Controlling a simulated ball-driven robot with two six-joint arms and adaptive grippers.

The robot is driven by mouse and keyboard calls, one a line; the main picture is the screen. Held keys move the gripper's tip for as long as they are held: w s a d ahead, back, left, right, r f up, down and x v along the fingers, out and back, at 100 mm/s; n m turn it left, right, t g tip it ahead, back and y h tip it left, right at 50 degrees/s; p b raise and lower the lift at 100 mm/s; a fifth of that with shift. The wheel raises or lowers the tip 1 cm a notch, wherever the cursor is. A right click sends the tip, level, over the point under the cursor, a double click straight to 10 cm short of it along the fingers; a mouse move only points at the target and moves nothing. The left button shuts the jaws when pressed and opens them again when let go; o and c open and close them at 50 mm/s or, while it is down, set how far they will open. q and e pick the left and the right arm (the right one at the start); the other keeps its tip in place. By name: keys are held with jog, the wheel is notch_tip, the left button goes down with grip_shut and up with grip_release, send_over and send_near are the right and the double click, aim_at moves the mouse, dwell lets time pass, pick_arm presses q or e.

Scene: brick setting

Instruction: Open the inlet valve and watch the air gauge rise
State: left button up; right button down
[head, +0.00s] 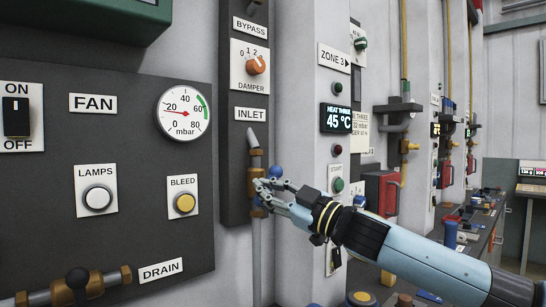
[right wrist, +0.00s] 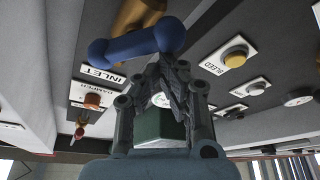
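The inlet valve has a brass body (head: 256,160) on a grey vertical pipe, below the INLET label (head: 250,114). Its blue lever handle (right wrist: 140,44) crosses the right wrist view just beyond my fingertips; in the head view its blue end (head: 275,170) shows beside my fingers, the rest partly hidden. My right gripper (head: 268,190) is at the valve. Its fingers (right wrist: 168,68) look closed together, tips close against the handle, not visibly around it; contact is unclear. The air gauge (head: 183,113) reads near 20 mbar, below its green band. My left gripper is not in view.
The dark panel carries a yellow BLEED button (head: 184,203), a LAMPS button (head: 97,199), a FAN switch (head: 16,117) and the drain valve (head: 77,282). The orange damper knob (head: 256,66) sits above the inlet. A cluttered bench (head: 475,235) runs along the right.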

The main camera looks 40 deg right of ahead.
pick_arm(q)
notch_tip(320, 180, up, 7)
jog(key=p, duration=0.5)
pick_arm(e)
jog(key=n, duration=0.2)
jog(key=f+n+g+y, duration=0.1)
jog(key=n, duration=0.1)
jog(key=n+g, duration=0.1)
jog(key=n, duration=0.1)
jog(key=shift+d+f+y, duration=0.2)
jog(key=shift+f+y, duration=0.1)
jog(key=shift+f, duration=0.1)
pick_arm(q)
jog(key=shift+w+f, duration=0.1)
pick_arm(e)
jog(key=shift+f, duration=0.1)
